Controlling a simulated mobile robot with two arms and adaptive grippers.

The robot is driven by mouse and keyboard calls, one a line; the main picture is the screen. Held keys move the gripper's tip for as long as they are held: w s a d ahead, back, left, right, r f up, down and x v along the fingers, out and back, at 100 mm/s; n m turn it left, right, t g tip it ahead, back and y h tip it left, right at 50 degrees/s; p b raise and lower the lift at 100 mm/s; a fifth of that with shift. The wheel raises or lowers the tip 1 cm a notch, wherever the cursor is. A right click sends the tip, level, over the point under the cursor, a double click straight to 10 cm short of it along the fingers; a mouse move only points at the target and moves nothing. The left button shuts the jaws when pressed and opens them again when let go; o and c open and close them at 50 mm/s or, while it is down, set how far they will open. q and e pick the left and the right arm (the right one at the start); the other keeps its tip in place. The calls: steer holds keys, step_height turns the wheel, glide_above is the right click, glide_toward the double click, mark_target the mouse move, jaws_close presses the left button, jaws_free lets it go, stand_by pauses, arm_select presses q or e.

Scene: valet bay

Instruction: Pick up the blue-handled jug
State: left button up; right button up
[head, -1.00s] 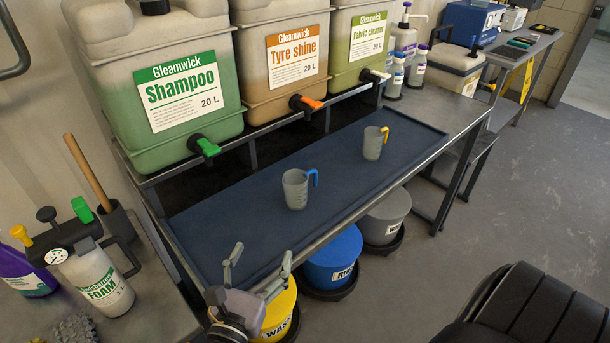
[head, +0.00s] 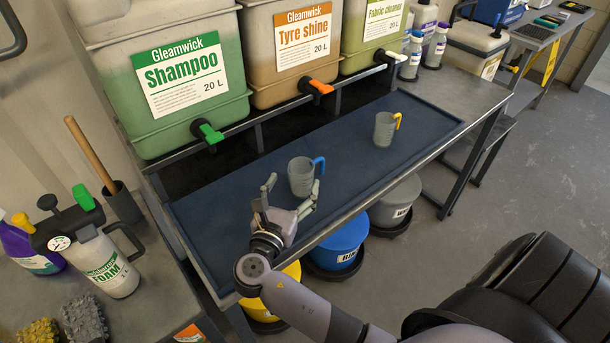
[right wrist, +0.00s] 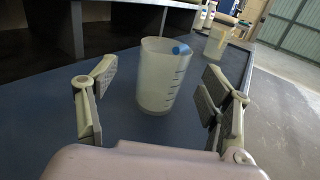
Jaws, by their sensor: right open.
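The blue-handled jug (head: 300,176) stands upright on the dark blue mat (head: 222,240) on the bench; its blue handle points right in the head view. In the right wrist view the jug (right wrist: 158,78) stands just ahead, centred between the open fingers. My right gripper (head: 288,192) is open and empty, low over the mat on the near side of the jug. In the right wrist view neither finger touches the jug. My left gripper is not in either view.
A yellow-handled jug (head: 385,128) stands farther right on the mat. Large containers with taps line the bench's back: shampoo (head: 180,85), tyre shine (head: 290,55) and fabric cleaner (head: 372,35). Buckets, including a blue one (head: 338,243), stand below. The mat between the jugs is clear.

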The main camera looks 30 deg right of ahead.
mark_target(298, 179)
steer(key=shift+w+d+r, duration=0.15)
steer(key=shift+w+d, duration=0.1)
steer(key=shift+d, duration=0.1)
steer(key=p+x, duration=0.1)
steer(key=x, duration=0.2)
steer(key=shift+d+r, duration=0.15)
steer(key=shift+d, duration=0.25)
steer(key=shift+w+d, duration=0.35)
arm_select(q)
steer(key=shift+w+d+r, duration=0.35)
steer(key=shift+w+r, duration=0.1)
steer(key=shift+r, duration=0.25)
arm_select(e)
steer(key=shift+a, duration=0.1)
steer(key=shift+c, duration=0.3)
steer(key=shift+c, duration=1.3)
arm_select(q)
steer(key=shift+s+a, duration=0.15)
arm_select(e)
steer(key=c, duration=0.9)
